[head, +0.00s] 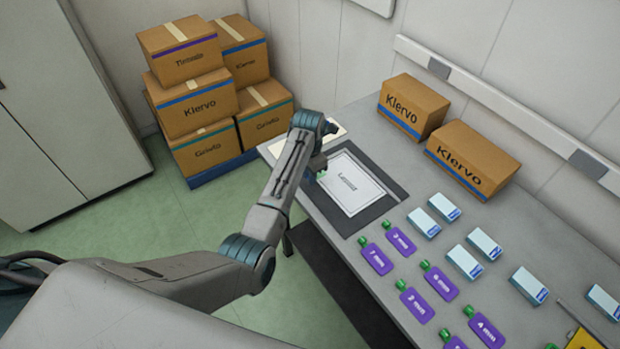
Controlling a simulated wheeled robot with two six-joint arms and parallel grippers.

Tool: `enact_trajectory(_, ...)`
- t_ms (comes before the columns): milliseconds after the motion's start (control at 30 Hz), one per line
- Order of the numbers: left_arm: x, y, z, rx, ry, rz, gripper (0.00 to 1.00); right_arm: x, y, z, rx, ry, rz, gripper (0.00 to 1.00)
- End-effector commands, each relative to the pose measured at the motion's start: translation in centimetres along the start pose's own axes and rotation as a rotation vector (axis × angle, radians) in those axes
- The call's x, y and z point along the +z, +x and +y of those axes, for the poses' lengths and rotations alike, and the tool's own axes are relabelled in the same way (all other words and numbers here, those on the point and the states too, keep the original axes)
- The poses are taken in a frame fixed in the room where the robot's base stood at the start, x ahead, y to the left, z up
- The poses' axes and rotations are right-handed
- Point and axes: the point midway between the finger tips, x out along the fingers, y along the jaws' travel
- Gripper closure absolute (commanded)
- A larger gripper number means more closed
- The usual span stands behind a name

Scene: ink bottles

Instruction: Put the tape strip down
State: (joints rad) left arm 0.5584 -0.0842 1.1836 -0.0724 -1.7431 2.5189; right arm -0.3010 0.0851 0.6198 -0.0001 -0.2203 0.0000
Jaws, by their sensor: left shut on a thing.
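My left gripper (319,163) is at the far left part of the grey table, beside the left edge of a white labelled panel in a dark frame. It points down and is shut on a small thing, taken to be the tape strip. The strip is too small and too hidden by the gripper to make out; only a pale greenish bit shows at the fingertips. I cannot tell whether it touches the table or panel. My right gripper is not in view.
The white panel (352,186) lies on the grey table (400,290). Purple bottles with green caps (376,259) and white-blue boxes (424,222) lie to the right. Two cartons (470,160) stand behind. A cream flat piece (334,133) lies past my wrist. Stacked cartons (200,105) stand beyond.

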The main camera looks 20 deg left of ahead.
Motion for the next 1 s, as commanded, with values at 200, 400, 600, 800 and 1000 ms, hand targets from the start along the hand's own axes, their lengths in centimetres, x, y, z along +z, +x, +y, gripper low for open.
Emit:
enact_trajectory(200, 0.3, 1.9, 0.1, -0.003, 0.0, 0.004, 0.9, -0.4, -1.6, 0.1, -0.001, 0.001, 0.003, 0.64)
enact_trajectory(400, 0.4, 3.5, 0.2, 0.0, 0.0, 0.0, 0.9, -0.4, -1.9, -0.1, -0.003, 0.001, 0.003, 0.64)
enact_trajectory(600, 0.4, 3.6, 0.2, 0.0, 0.0, 0.0, 0.9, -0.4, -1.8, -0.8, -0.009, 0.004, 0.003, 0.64)
enact_trajectory(800, 0.4, 3.8, 0.2, 0.0, 0.001, 0.0, 0.66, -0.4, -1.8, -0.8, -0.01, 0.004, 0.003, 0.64)
enact_trajectory(1000, 0.4, 3.8, 0.2, 0.0, 0.0, 0.0, 0.59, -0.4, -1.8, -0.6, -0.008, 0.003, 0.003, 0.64)
